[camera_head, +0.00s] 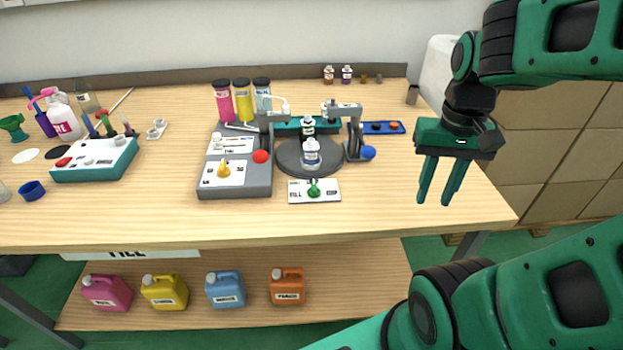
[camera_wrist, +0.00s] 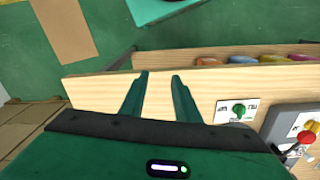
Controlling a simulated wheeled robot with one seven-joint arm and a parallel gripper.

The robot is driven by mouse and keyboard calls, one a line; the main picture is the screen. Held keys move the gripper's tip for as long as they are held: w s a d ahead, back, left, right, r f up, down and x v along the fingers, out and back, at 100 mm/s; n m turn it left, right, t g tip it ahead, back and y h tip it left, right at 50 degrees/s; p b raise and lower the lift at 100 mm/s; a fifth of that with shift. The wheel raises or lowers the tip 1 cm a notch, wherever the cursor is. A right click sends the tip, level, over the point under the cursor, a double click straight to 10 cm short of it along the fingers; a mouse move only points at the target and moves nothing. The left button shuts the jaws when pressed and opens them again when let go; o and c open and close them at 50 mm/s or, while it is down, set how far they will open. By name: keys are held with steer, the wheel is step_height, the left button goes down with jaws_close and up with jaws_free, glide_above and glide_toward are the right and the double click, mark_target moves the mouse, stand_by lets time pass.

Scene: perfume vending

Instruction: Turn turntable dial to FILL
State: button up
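The turntable dial (camera_head: 314,189) is a green knob on a white plate (camera_head: 296,197) with a label that reads like FILL at its left. The plate lies at the front of the dark round turntable (camera_head: 290,158), on which small bottles stand. The dial also shows in the wrist view (camera_wrist: 239,109), right of my fingers. My gripper (camera_head: 433,201) hangs over the right end of the table, fingers pointing down, well to the right of the dial. Its two fingers are apart with nothing between them, as the wrist view (camera_wrist: 160,76) also shows. The dial's exact setting is too small to tell.
A grey console (camera_head: 236,190) with a yellow dial (camera_head: 224,168) and a red ball knob (camera_head: 261,156) stands left of the turntable. A blue ball knob (camera_head: 368,152) is on its right. The tabletop between the plate and my gripper is clear. Boxes (camera_head: 545,135) stand beyond the table's right end.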

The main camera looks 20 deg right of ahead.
steer(key=w+a+r+n, duration=0.15)
steer(key=w+a, duration=0.45)
steer(key=w, duration=0.7)
steer(key=n, duration=0.1)
glide_above(314, 185)
step_height(314, 185, down, 11)
steer(key=shift+r, duration=0.1)
jaws_close()
